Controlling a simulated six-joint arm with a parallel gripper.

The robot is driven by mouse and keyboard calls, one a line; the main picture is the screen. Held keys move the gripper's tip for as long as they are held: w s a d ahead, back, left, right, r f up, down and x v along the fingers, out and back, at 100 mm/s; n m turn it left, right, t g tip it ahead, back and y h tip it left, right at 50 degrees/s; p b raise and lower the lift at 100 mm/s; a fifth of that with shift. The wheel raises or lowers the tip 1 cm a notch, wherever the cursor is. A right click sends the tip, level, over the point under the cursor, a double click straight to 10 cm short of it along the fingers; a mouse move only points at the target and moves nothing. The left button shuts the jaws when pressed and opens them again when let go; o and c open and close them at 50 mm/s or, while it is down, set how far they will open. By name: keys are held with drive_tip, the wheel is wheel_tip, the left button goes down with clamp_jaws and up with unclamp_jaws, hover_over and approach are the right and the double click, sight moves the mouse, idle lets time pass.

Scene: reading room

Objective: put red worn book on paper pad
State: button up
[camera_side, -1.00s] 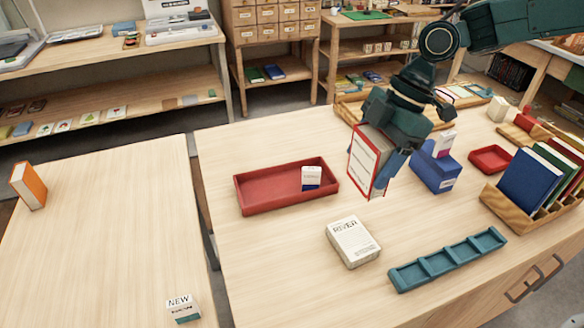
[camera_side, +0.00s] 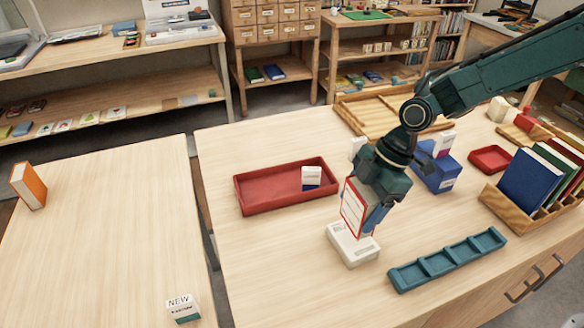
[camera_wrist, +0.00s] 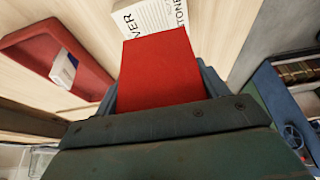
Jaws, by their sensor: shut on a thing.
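The red worn book (camera_side: 353,208) is upright in my gripper (camera_side: 370,205), with a pale cover face framed in red. In the wrist view its plain red side (camera_wrist: 160,72) fills the space between the fingers. My gripper is shut on it and points down. The paper pad (camera_side: 350,252), a thick white block, lies flat on the table under the book. Its top shows dark lettering in the wrist view (camera_wrist: 145,17). The book's lower edge is over the pad's top; I cannot tell whether they touch. The book and gripper hide part of the pad.
A red tray (camera_side: 255,203) with a small white-and-blue box (camera_side: 311,177) lies to the left. A teal divided tray (camera_side: 447,262) is close on the right. A blue box (camera_side: 436,172) and a wooden book rack (camera_side: 515,212) stand farther right. The table front-left of the pad is clear.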

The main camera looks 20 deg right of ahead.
sight(358, 217)
drive_tip(key=shift+f, duration=1.95)
drive_tip(key=shift+f, duration=0.15)
drive_tip(key=o, duration=1.1)
drive_tip(key=shift+c, duration=0.2)
drive_tip(key=v, duration=1.2)
drive_tip(key=shift+r, duration=0.3)
